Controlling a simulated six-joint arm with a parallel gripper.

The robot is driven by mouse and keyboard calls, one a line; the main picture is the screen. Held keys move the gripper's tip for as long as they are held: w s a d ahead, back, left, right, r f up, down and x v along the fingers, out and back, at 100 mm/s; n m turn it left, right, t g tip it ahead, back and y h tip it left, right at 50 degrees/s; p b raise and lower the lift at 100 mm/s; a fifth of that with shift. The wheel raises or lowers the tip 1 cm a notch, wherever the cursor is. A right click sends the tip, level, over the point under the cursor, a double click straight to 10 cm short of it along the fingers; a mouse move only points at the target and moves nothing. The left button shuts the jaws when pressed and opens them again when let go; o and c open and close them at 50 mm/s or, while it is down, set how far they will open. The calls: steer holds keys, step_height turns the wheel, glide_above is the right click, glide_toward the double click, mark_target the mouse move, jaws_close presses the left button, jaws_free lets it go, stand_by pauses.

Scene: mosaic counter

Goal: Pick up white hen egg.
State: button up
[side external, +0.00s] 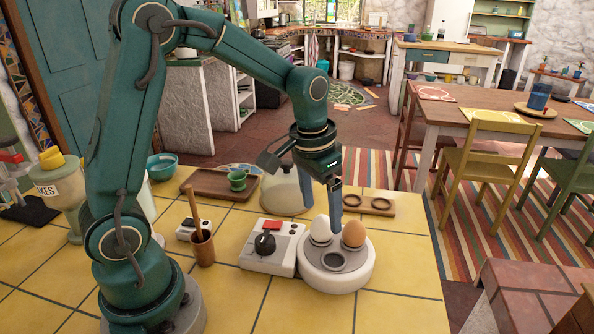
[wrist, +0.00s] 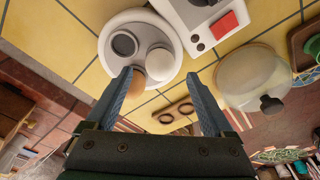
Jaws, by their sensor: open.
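The white hen egg (side external: 320,229) sits upright in one cup of a round white egg stand (side external: 337,281) with a grey top. A brown egg (side external: 354,234) sits in another cup to its right. The front cup is empty. My gripper (side external: 335,212) is open and points down over the stand, its fingers close to the eggs. In the wrist view, the white egg (wrist: 160,63) lies between the two fingertips of my gripper (wrist: 161,77), nearer the middle. The left finger overlaps part of the brown egg (wrist: 131,85). I cannot tell whether a finger touches either egg.
A white box with a black knob and red switch (side external: 272,246) stands left of the stand. A glass dome (side external: 284,193) and a wooden board with two rings (side external: 369,204) are behind. A wooden cup with a pestle (side external: 203,248) is farther left. Yellow tiles (side external: 400,310) in front are clear.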

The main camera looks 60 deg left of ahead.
mark_target(322, 216)
steer(key=shift+w+f, duration=0.15)
steer(key=shift+f, duration=0.8)
steer(key=shift+w+f, duration=0.1)
steer(key=shift+f, duration=0.85)
steer(key=c, duration=1.1)
steer(key=shift+o, duration=0.2)
steer(key=shift+r, duration=0.15)
